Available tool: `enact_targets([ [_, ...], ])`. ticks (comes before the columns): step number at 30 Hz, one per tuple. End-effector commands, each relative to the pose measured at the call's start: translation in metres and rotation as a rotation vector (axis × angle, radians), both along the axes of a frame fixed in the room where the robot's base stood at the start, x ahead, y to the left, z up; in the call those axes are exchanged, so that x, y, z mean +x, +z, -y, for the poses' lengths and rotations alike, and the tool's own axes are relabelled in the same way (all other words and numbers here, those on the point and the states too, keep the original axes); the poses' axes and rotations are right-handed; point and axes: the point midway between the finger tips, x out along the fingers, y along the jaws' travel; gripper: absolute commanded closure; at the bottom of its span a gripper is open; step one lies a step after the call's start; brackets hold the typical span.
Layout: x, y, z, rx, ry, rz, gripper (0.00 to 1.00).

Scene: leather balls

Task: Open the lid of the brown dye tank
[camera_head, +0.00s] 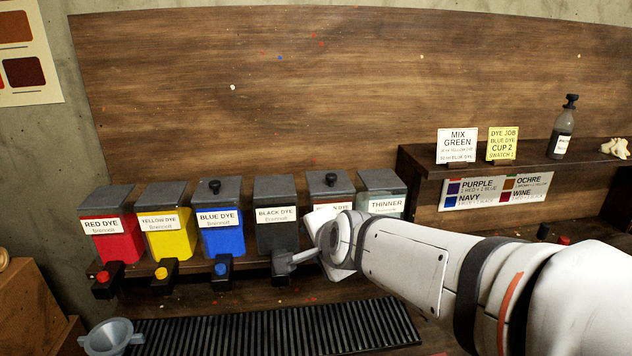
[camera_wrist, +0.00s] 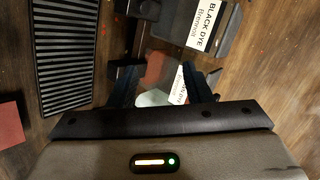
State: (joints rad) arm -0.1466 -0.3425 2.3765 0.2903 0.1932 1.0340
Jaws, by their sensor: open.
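The brown dye tank (camera_head: 331,182) stands between the black dye tank and the thinner tank in the head view. Its dark grey lid looks closed, with a black knob (camera_head: 331,178) on top. My arm hides most of its front and part of its label. In the wrist view, part of its front and a piece of its white label (camera_wrist: 179,88) show between my fingers. My gripper (camera_wrist: 165,80) is open and in front of this tank, below lid height. I cannot tell whether it touches the tank. My wrist mostly hides the gripper in the head view.
The black dye tank (camera_head: 277,213) is close on the left, the thinner tank (camera_head: 382,186) on the right. Blue (camera_head: 221,230), yellow (camera_head: 166,233) and red (camera_head: 109,238) tanks stand farther left. Taps jut out below.

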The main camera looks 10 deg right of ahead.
Motion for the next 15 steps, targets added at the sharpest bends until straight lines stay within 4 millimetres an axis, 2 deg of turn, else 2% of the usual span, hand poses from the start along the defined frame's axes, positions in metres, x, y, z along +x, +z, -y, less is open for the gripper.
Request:
enact_targets([
  [1,0.021,0.001,-0.005,0.136,-0.104,0.045,0.55],
  [3,0.046,0.011,-0.009,0.35,-0.245,0.115,0.55],
  [6,0.077,0.021,-0.002,0.649,-0.489,0.215,0.55],
  [10,0.107,0.032,0.007,1.051,-0.719,0.353,0.55],
  [15,0.125,0.037,0.023,1.465,-0.913,0.517,0.55],
])
